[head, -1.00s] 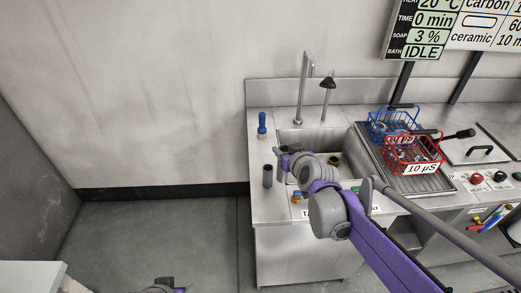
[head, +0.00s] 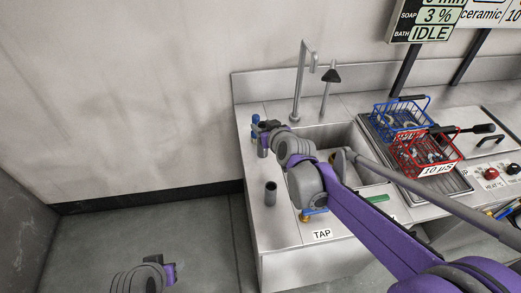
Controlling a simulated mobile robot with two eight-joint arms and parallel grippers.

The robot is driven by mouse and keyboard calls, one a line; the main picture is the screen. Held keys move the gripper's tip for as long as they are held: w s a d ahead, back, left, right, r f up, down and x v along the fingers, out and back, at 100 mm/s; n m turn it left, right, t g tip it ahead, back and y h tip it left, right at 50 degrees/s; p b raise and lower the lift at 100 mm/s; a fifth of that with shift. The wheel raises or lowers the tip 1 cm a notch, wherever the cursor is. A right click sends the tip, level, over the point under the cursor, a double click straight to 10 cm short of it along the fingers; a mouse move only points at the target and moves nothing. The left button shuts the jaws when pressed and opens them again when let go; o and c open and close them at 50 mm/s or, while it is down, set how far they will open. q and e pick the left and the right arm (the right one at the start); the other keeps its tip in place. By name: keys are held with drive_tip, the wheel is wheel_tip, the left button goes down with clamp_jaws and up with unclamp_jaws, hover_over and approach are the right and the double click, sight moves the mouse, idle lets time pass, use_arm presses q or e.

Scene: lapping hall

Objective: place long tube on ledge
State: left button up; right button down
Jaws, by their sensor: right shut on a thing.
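My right gripper (head: 264,131) is over the left steel ledge (head: 252,215) beside the sink. It is shut on a grey tube (head: 263,148), which hangs below the fingers and is partly hidden by them. I cannot tell whether its lower end touches the ledge. A second grey tube (head: 270,194) stands upright nearer the front of the ledge, apart from the gripper. A blue-topped piece (head: 255,119) is just behind the gripper and mostly covered by it. My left gripper (head: 168,272) is low over the floor at the lower left; its fingers are too unclear to read.
The sink basin (head: 345,140) with its tall faucet (head: 301,80) is right of the ledge. A blue basket (head: 401,113) and a red basket (head: 424,152) stand on the drainer. A TAP label (head: 322,234) and brass valve (head: 308,217) are at the front.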

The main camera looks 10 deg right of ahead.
drive_tip(key=shift+f+b, duration=0.35)
drive_tip(key=shift+f, duration=3.2)
drive_tip(key=shift+f, duration=0.2)
drive_tip(key=shift+c, duration=1.9)
unclamp_jaws()
drive_tip(key=shift+r, duration=0.1)
drive_tip(key=shift+r, duration=0.1)
